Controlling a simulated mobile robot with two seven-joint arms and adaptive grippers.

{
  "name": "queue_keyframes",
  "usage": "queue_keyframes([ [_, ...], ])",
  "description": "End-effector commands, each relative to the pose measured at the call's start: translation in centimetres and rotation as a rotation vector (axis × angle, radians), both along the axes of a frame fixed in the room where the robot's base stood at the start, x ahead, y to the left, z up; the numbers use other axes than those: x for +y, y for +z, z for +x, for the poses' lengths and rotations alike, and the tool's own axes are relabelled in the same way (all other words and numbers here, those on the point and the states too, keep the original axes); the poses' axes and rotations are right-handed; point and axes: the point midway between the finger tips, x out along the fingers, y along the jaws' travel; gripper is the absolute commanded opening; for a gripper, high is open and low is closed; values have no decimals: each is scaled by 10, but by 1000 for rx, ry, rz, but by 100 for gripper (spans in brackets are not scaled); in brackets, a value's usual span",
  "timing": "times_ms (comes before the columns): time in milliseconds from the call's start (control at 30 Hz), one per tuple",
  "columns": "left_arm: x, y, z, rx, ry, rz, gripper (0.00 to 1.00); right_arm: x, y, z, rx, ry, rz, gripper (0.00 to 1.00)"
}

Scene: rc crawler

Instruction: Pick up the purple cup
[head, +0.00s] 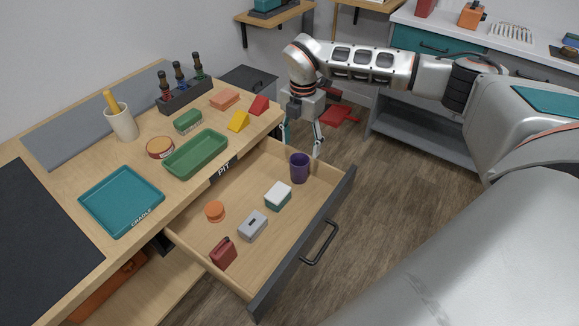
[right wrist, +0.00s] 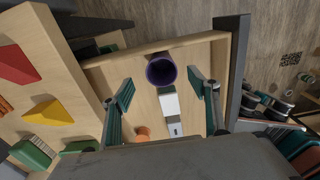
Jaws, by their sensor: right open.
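The purple cup (head: 299,168) stands upright in the far right corner of the open drawer. In the right wrist view the cup (right wrist: 161,70) shows its open mouth, beyond the fingertips and between their two lines. My right gripper (head: 302,143) is open and empty, above and behind the cup at the drawer's far end. In the right wrist view its fingers (right wrist: 166,95) are spread wide, apart from the cup. My left gripper is in neither view.
The drawer (head: 240,200) also holds a white-and-green box (head: 278,195), a grey box (head: 252,226), an orange round piece (head: 214,211) and a dark red item (head: 223,253). The desk (head: 140,160) beside it carries trays, blocks and a pencil cup (head: 121,122).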

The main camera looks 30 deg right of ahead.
Motion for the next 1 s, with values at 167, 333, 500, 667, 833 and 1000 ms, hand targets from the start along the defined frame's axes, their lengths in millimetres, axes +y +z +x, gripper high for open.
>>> queue_keyframes([
  [167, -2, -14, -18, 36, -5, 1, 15, 0, -19, -1, 4, -1, -1, 60],
  [333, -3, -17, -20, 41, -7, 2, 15, 2, -30, -1, 2, 1, 0, 60],
  [500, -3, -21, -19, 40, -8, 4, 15, 6, -54, -3, 6, 3, 1, 60],
  [667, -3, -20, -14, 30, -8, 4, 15, 6, -75, -3, 5, 3, 1, 60],
  [833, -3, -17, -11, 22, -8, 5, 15, 6, -76, -2, -1, 3, 1, 60],
  [1000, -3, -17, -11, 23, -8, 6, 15, 6, -75, -2, -1, 3, 1, 40],
])
